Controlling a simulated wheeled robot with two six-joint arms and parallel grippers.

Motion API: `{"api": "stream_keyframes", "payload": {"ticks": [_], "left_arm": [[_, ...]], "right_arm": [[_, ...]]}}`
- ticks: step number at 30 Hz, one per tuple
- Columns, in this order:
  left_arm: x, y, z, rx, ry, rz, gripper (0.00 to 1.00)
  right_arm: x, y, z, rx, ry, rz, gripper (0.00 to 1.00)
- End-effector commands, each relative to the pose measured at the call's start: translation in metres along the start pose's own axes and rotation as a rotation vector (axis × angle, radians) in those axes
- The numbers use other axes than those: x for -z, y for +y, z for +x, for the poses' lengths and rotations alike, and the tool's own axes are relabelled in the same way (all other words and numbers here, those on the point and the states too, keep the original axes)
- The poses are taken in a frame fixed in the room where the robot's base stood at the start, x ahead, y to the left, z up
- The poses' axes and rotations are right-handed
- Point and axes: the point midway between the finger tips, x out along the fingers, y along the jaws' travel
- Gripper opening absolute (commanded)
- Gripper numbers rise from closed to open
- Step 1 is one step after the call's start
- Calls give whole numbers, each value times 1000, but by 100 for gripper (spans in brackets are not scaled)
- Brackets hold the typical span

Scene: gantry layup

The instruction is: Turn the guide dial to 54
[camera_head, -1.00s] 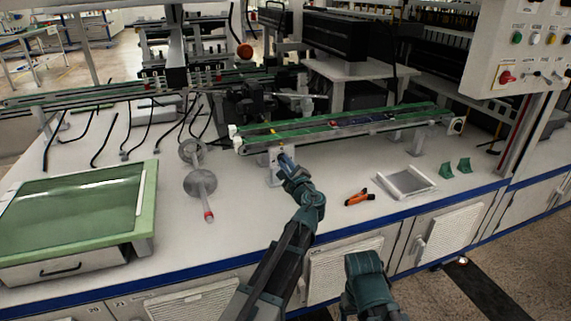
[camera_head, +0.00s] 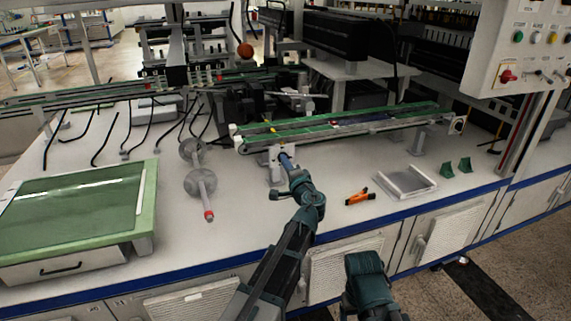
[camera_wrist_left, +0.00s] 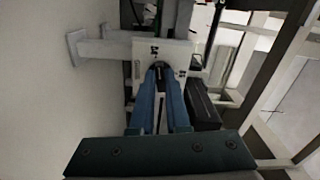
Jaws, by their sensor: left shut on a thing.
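The guide dial (camera_wrist_left: 158,65) is a small dark knob on a white plate (camera_wrist_left: 174,50) with black marks too small to read. In the head view this white plate (camera_head: 275,158) stands below the near-left end of the green conveyor, and the gripper hides the knob. My left gripper (camera_head: 286,160) reaches it from the front. In the left wrist view its two blue fingers (camera_wrist_left: 159,77) converge and are shut on the knob. The dial's reading cannot be made out.
The green conveyor (camera_head: 340,127) runs just above the plate. A grey roller (camera_head: 201,186) lies to the left, beside a green-framed case (camera_head: 150,215). Orange-handled pliers (camera_head: 359,197), a grey tray (camera_head: 432,184) and green brackets (camera_head: 446,170) lie to the right. The bench front is clear.

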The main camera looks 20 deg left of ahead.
Motion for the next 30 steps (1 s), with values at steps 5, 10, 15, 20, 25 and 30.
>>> {"api": "stream_keyframes", "payload": {"ticks": [5,10,15,20,25,30], "left_arm": [[-1,1,-1,-2,-1,-93,0],[-1,1,-1,-2,-1,-148,0],[-1,1,-1,-2,-1,-175,0],[-1,1,-1,-2,-2,-182,0],[-1,2,-1,-2,-2,-182,0],[-1,2,-1,-2,-2,-182,25]], "right_arm": [[0,0,1,0,0,0,79],[0,0,1,0,0,0,79],[0,0,1,0,0,0,79],[0,0,1,0,0,0,79],[0,0,1,0,0,0,79],[0,0,1,0,0,0,79]]}}
